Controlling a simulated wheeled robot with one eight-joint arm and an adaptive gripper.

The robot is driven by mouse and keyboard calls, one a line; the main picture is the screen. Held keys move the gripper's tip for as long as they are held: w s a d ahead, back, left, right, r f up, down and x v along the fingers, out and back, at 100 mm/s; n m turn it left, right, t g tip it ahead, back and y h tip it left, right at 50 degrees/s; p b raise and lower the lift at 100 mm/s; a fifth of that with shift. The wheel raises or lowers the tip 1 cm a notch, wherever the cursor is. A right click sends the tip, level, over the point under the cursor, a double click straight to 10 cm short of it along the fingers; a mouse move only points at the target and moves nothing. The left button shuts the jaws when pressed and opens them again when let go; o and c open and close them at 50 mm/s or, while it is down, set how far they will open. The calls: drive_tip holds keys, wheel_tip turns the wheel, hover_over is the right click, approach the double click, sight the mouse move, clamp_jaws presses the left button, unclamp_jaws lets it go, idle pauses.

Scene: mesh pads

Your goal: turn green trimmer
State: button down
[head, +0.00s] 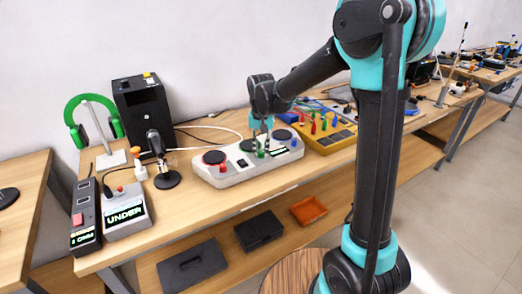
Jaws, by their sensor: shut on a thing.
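A white panel box (236,176) with dark round pads (214,157) on its top stands on the wooden bench. The green trimmer (261,154) shows as a small green piece near the middle of its top, partly hidden by the fingers. My gripper (262,146) points down from above with its fingers shut on the green trimmer. The small size hides how the trimmer is turned.
Red knobs (222,168) sit close by on the panel. A yellow box (334,137) with coloured posts stands just to the right. A microphone (158,150), green headphones (76,132) and a box labelled UNDER (125,215) stand left. The bench's front edge is clear.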

sight(262, 152)
idle(0.3)
drive_tip(key=c, duration=1.4)
unclamp_jaws()
drive_tip(key=shift+o, duration=0.2)
wheel_tip(262, 152, up, 12)
drive_tip(key=shift+d, duration=0.1)
